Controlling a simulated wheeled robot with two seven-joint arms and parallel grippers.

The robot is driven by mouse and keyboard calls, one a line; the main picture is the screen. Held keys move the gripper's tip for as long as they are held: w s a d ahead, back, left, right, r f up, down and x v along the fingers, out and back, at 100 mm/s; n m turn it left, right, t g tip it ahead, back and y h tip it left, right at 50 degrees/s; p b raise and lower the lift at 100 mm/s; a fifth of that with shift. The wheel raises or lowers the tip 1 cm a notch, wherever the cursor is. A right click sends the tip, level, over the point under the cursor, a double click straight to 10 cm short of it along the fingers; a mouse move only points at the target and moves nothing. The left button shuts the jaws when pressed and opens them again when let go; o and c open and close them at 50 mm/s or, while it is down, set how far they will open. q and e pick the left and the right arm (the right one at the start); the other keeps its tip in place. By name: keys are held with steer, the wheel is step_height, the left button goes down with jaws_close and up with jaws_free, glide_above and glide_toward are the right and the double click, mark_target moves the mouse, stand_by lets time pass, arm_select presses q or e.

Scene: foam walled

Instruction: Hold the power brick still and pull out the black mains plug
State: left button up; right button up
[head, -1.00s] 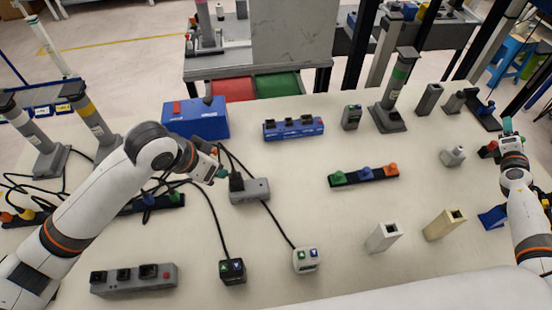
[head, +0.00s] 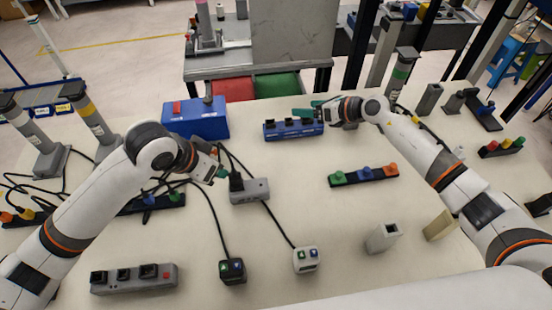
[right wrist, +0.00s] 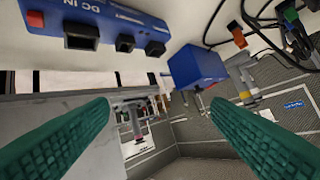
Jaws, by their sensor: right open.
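The grey power brick (head: 256,190) lies on the table near the middle in the head view. The black mains plug (head: 236,182) sits at its left end, with a black cable rising behind it. My left gripper (head: 222,173) is just left of the plug; the view is too small to tell whether its fingers are apart or touch it. My right gripper (head: 306,109) is open at the blue strip, behind and right of the brick. Its two green fingers are wide apart and empty in the right wrist view (right wrist: 160,103). The brick and plug are not clear in the right wrist view.
A blue socket strip (head: 284,132) marked DC IN also shows in the right wrist view (right wrist: 118,25). A blue box (head: 197,120) stands at back left. A coloured-knob strip (head: 362,176), two cube switches (head: 232,270) (head: 305,259) and a grey strip (head: 130,279) lie around. Cables cross the left side.

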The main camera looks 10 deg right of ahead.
steer(key=s+a+n+g, duration=0.6)
steer(key=s+a+n, duration=0.15)
steer(key=a, duration=0.35)
steer(key=n+g+h, duration=0.3)
steer(key=n+h, duration=0.2)
glide_toward(260, 185)
steer(key=shift+y, duration=0.3)
steer(key=x, duration=1)
steer(key=shift+d+f, duration=0.15)
steer(key=shift+f, duration=0.25)
